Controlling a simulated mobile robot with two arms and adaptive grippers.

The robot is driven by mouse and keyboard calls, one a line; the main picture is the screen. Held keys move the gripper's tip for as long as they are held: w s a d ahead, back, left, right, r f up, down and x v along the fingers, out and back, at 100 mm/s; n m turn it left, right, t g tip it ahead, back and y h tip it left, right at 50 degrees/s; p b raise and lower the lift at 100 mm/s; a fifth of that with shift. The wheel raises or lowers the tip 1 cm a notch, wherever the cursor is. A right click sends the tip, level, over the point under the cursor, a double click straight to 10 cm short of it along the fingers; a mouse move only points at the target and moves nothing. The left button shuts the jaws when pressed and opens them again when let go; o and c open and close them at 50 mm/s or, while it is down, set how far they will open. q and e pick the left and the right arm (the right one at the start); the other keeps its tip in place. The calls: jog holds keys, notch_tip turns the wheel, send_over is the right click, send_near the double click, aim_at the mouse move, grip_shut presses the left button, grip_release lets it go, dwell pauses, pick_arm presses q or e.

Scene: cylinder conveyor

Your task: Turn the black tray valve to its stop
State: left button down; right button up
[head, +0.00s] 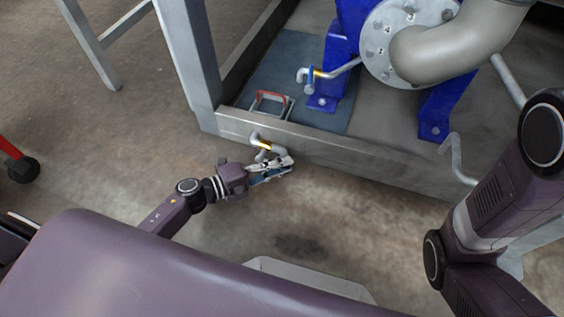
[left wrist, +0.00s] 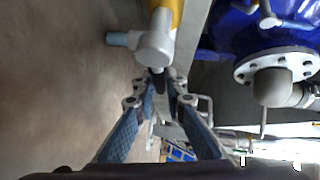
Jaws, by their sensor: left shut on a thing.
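The tray drain pipe (head: 257,137) comes out of the front of the grey metal tray frame, has a yellow band and bends downward. In the left wrist view the grey pipe fitting (left wrist: 155,48) is close in front of my fingers. The black tray valve (left wrist: 158,76) shows as a small dark piece between my fingertips, its far part hidden by the fitting and fingers. My left gripper (head: 285,166) is at the pipe's end and is shut on the black valve; it also shows in the left wrist view (left wrist: 161,88). My right gripper is out of view.
The tray rim (head: 350,159) runs behind the pipe. Inside the tray are a blue pump stand (head: 342,50), a pipe with a blue valve handle (head: 309,80) and a red-handled container (head: 270,104). A bent grey pipe (head: 455,158) stands at right.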

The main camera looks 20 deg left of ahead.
pick_arm(q)
jog(key=shift+f, duration=0.1)
jog(key=c, duration=2)
grip_release()
jog(key=shift+o, duration=0.2)
jog(key=v, duration=1.2)
